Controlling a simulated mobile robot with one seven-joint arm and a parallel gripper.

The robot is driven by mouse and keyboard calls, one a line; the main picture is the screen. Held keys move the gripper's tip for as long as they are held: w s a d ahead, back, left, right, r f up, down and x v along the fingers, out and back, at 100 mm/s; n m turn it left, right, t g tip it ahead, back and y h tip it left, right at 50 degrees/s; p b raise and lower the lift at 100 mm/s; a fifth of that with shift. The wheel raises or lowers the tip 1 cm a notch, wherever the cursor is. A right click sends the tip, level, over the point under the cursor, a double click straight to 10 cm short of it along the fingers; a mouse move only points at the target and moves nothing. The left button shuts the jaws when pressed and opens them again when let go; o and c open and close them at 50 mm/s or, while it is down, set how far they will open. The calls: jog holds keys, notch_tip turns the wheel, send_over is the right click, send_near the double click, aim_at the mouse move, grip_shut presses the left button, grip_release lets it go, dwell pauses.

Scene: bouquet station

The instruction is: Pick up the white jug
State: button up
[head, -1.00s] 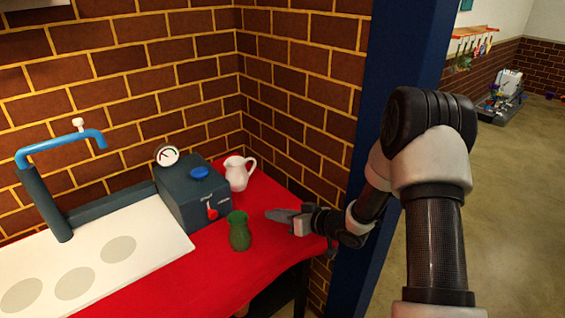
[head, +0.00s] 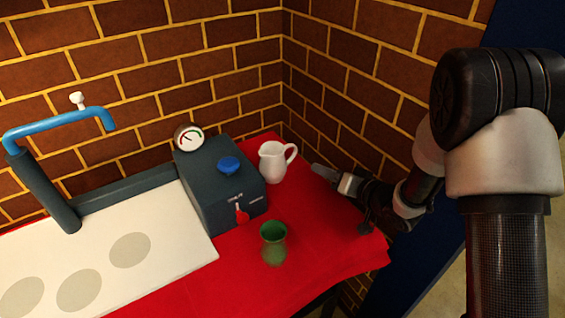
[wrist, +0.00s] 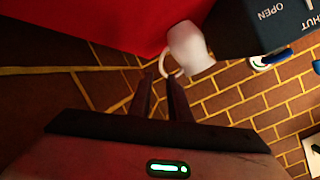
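The white jug (head: 273,163) stands upright on the red cloth, beside the dark machine and near the brick corner. Its handle is on the right, towards my gripper (head: 318,168). My gripper is to the right of the jug, apart from it, with its fingers pointing left. In the wrist view the picture is upside down; the jug (wrist: 189,46) shows at the top, with its handle just beyond my fingertips (wrist: 161,82). A gap shows between the two fingers, and nothing is held.
A green vase (head: 273,243) stands on the red cloth (head: 325,240) in front of the jug. The dark machine (head: 222,190) with a blue knob and red lever is left of the jug. Brick walls (head: 350,110) close in behind and to the right.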

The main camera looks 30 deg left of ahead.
jog(key=b, duration=0.2)
send_near(293, 154)
jog(key=x, duration=0.2)
jog(key=f+x, duration=0.1)
jog(key=x, duration=0.2)
jog(key=shift+d+f, duration=0.1)
jog(key=shift+f, duration=0.05)
jog(key=b+x, duration=0.1)
jog(key=x, duration=0.3)
jog(key=shift+a, duration=0.25)
jog(key=shift+w+a, duration=0.2)
jog(key=shift+a, duration=0.15)
jog(key=shift+c, duration=0.2)
grip_shut()
jog(key=shift+d, duration=0.1)
